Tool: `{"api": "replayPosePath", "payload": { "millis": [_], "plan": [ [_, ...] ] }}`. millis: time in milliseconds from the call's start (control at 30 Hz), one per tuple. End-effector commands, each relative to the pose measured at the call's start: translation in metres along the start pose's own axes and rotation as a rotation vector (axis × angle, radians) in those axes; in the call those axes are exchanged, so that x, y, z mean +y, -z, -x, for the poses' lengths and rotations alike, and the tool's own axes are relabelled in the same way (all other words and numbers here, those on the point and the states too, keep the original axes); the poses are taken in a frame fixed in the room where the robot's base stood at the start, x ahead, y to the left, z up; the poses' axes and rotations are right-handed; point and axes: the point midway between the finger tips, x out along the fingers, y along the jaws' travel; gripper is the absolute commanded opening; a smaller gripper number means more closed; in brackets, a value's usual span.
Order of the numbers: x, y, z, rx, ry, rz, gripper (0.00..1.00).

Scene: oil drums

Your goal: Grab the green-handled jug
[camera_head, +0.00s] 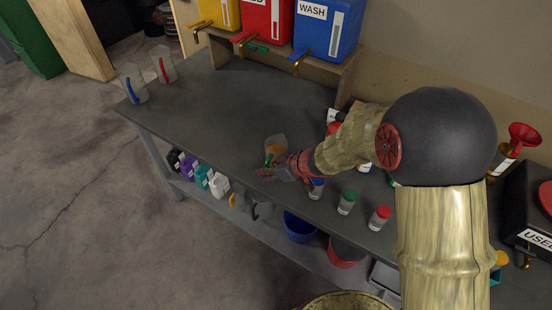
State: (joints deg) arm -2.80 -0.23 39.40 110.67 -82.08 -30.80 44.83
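The green-handled jug (276,142) is a small clear jug near the middle of the grey workbench. A bit of its green handle shows at its lower left, and something amber shows in or through it. My gripper (268,173) is right at the jug's near side, by the green handle. The gripper is small and partly hidden in this view, so I cannot tell whether its fingers are around the handle or only beside it.
A blue-handled jug (134,87) and a red-handled jug (162,67) stand at the bench's left end. Green-capped (347,200) and red-capped (380,217) jars stand right of my gripper. A blue WASH tank (325,35) is at the back. The bench's left half is clear.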

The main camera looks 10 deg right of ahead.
Motion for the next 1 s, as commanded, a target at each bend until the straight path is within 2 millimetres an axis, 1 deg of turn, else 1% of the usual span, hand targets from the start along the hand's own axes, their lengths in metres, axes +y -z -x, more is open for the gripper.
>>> {"api": "replayPosePath", "payload": {
  "millis": [133,500,1000],
  "plan": [
    [0.0002,0.0007,0.0008,0.000,-0.001,0.000,0.22],
    [0.0003,0.0006,0.0010,0.000,-0.001,0.001,0.01],
    [0.0005,0.0008,0.0011,0.000,-0.001,0.001,0.00]
  ]
}}
